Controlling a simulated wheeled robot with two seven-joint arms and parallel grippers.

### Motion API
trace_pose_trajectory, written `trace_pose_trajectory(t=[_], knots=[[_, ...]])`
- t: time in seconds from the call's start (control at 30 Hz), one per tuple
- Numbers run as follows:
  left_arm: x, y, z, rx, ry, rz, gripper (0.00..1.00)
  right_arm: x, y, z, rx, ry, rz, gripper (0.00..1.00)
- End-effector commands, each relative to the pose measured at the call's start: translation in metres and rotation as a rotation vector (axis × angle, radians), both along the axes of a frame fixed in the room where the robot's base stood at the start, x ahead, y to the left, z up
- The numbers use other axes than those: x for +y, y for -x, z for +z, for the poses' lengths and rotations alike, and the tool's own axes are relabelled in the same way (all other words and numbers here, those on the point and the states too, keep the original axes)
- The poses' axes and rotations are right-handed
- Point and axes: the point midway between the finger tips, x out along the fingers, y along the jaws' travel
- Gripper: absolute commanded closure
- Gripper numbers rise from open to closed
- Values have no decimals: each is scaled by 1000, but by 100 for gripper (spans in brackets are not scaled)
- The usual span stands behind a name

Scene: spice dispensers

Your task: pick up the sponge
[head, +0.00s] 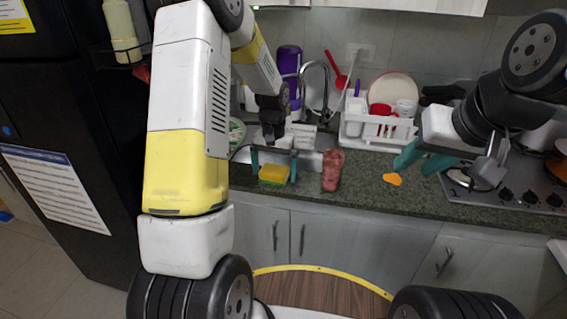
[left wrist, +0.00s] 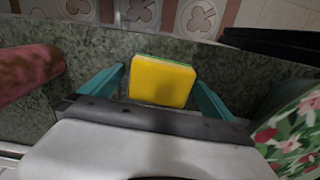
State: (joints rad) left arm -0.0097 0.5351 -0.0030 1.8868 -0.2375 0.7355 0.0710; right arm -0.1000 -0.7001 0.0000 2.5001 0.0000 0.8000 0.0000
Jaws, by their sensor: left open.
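The yellow sponge with a green layer (head: 274,174) lies on the dark green counter (head: 372,189) near its front edge, in front of the sink. My left gripper (head: 274,166) is open over the sponge, with one teal finger on either side of it. In the left wrist view the sponge (left wrist: 162,81) sits between the two spread fingers (left wrist: 158,88), with a gap on each side. My right gripper (head: 420,160) is at the right, above the counter and away from the sponge; its teal fingers appear apart.
A reddish-brown object (head: 332,170) lies just right of the sponge. Behind are the sink (head: 310,160), a faucet (head: 327,90) and a white dish rack (head: 375,130). An orange item (head: 392,179) lies on the counter near the stove (head: 505,190). A floral item (left wrist: 292,135) is at the right in the left wrist view.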

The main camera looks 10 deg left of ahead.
Motion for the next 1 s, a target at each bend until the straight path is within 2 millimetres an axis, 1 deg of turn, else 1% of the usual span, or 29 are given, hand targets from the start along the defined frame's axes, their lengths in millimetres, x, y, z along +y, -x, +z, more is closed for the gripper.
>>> trace_pose_trajectory(t=[0.07,0.1,0.17,0.3,0.37,0.4,0.63,0.77,0.87,1.0], knots=[[0,0,0,0,0,0,0,0,0,0,0,0,0,64],[0,0,0,0,0,0,2,0,0,0,0,0,0,64],[0,0,0,0,0,0,14,0,0,0,0,0,0,64],[0,0,1,0,0,0,41,0,0,0,0,0,0,64],[0,0,1,0,0,0,53,0,0,0,0,0,0,64],[0,0,1,-1,0,0,61,0,0,0,0,0,0,64],[0,0,1,-1,0,0,62,0,0,0,0,0,0,64],[0,-1,5,-2,0,0,62,0,0,0,0,0,0,64],[0,-1,13,-4,0,0,62,0,0,0,0,0,0,64],[0,-1,31,-5,0,-1,62,0,0,0,0,0,0,64]])
